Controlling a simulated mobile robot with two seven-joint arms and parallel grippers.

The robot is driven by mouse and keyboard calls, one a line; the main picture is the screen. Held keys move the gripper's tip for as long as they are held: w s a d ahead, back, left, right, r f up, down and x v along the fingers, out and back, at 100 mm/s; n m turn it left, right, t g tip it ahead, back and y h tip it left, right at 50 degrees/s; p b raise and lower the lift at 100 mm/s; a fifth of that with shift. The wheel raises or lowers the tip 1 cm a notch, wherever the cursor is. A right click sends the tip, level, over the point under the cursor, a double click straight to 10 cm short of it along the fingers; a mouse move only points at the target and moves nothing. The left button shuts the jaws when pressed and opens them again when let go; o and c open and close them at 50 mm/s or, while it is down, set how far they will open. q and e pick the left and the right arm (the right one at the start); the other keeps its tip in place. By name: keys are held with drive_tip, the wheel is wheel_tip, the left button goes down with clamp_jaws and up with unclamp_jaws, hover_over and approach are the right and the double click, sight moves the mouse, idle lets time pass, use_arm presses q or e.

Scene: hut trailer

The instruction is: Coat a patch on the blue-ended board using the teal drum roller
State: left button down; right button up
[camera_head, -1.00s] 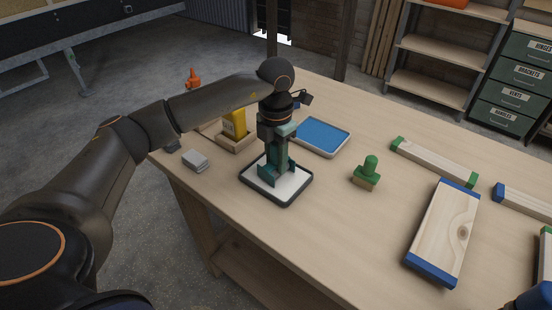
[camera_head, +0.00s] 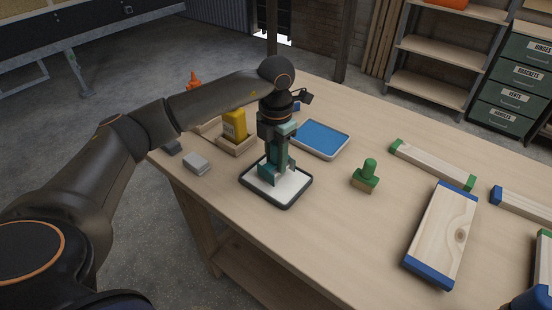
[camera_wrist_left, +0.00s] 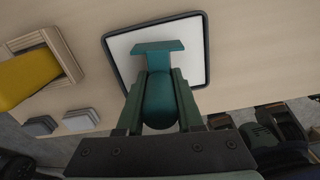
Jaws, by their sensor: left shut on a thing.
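My left gripper (camera_head: 279,150) is shut on the teal drum roller (camera_head: 269,173), pointing down over the white tray with a dark rim (camera_head: 297,198). In the left wrist view the roller (camera_wrist_left: 158,100) sits between the two fingers (camera_wrist_left: 159,95), its wider teal head over the tray's white surface (camera_wrist_left: 197,62). I cannot tell whether the head touches the surface. The blue-ended board (camera_head: 445,232) lies flat on the table at the right, bare wood between its blue ends, well apart from the gripper. My right gripper is not in view.
A blue tray (camera_head: 322,138) lies behind the roller. A green-handled block (camera_head: 367,174) stands mid-table. A yellow bottle (camera_head: 235,124) stands in a wooden holder, near a grey block (camera_head: 197,163). A green-ended beam (camera_head: 434,162) lies behind the board. Table between white tray and board is mostly clear.

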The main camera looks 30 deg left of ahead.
use_arm(q)
drive_tip(key=shift+r+p, duration=1.8)
drive_tip(key=shift+r, duration=1.05)
drive_tip(key=shift+s+d+m, duration=0.25)
drive_tip(key=shift+d+m, duration=0.2)
drive_tip(key=shift+m, duration=0.75)
drive_tip(key=s+d+m, duration=0.4)
drive_tip(key=s+m, duration=0.1)
drive_tip(key=m, duration=1)
drive_tip(key=s+d+m, duration=0.5)
drive_tip(key=m, duration=1.1)
drive_tip(key=shift+f, duration=0.15)
drive_tip(key=shift+w, duration=0.1)
